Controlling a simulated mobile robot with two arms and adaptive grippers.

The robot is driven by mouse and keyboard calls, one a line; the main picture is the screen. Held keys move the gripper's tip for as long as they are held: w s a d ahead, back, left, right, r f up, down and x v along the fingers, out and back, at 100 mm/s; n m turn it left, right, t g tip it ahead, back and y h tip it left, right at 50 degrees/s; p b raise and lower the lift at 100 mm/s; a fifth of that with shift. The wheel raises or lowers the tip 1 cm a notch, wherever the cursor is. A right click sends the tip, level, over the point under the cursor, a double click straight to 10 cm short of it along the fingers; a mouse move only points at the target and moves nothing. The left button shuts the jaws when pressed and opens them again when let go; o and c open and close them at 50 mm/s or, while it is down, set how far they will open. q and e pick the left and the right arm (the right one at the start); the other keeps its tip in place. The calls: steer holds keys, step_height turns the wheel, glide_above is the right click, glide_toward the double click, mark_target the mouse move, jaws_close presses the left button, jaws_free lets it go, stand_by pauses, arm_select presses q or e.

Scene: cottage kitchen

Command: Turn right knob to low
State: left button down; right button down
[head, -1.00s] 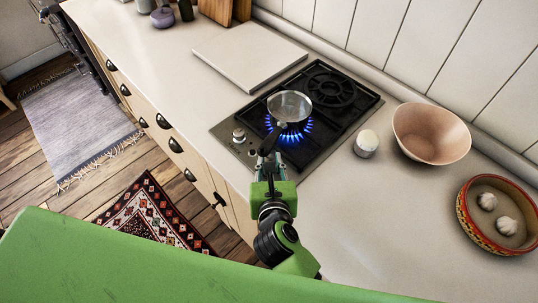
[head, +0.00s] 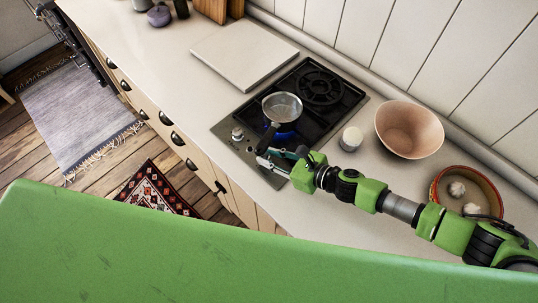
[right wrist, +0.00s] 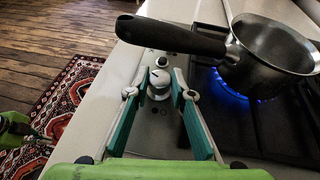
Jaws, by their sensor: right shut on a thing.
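The right knob (right wrist: 158,82) is a pale round dial on the front strip of the black gas hob (head: 345,87). My right gripper (right wrist: 160,94) is shut on it, one finger on each side; the gripper also shows in the head view (head: 265,158). In the head view the gripper and pan handle hide this knob. The left knob (head: 237,133) stands free on the strip. A metal saucepan (head: 282,106) sits on the front burner, its black handle (right wrist: 170,36) passing just beyond the gripper. A small blue flame (head: 284,131) burns under it.
A small white jar (head: 351,138), a pinkish bowl (head: 410,130) and a red-rimmed dish with garlic (head: 467,190) stand right of the hob, near my right arm. A pale board (head: 244,53) lies left of the hob. The counter front is clear.

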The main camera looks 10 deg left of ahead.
steer(key=shift+w+d+n+g+y, duration=0.1)
steer(key=shift+w+n+g+y, duration=0.15)
steer(key=shift+n+g, duration=0.6)
steer(key=shift+s+g, duration=0.1)
steer(key=shift+g, duration=0.15)
steer(key=c, duration=1.8)
jaws_free()
steer(key=v, duration=1.1)
steer(key=shift+s+d, duration=0.1)
steer(key=shift+d, duration=0.35)
